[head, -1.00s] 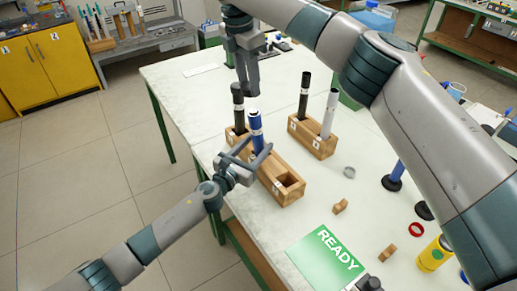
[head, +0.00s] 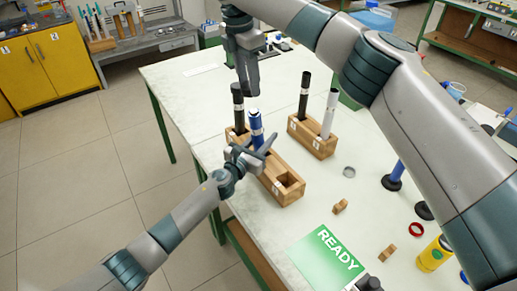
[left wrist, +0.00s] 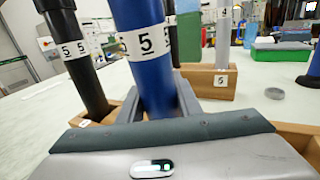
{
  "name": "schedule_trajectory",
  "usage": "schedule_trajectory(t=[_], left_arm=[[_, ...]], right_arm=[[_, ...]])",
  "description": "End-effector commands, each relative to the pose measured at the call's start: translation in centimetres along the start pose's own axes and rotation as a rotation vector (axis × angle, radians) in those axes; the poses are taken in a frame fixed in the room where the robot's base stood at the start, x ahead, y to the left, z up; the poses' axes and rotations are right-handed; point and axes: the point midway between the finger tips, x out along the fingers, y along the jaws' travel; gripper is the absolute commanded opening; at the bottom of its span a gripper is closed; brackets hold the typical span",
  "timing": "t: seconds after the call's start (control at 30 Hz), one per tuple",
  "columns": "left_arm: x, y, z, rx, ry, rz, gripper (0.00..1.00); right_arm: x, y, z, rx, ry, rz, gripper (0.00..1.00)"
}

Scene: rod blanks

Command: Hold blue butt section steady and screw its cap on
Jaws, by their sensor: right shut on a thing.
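The blue butt section (head: 256,127), marked 5 in the left wrist view (left wrist: 157,75), stands upright in the near wooden block (head: 290,190). My left gripper (head: 262,146) is open low at the blue section. In the left wrist view its fingers reach forward on either side of the tube, with gaps beside it. My right gripper (head: 249,92) points down just above and slightly left of the blue section's top. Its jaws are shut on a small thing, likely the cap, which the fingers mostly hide.
A black section (head: 238,105) stands in the same block, close to the blue one. A second block (head: 312,138) holds a black rod (head: 304,97) and a white rod (head: 329,114).

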Motion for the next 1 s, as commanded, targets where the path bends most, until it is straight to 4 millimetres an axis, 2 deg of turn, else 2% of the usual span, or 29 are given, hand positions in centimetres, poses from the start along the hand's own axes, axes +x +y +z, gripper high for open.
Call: schedule_trajectory(t=[0.37,0.73,1.0], left_arm=[[0.0,0.1,0.0,0.001,0.000,0.002,0.00],[0.0,0.1,0.0,0.001,0.001,0.002,0.00],[0.0,0.1,0.0,0.001,0.001,0.002,0.00]], right_arm=[[0.3,-0.1,0.0,0.000,0.001,0.002,0.12],[4.4,-0.9,0.3,-0.001,0.015,0.043,0.12],[5.0,-1.0,0.4,-0.001,0.016,0.054,0.12]])
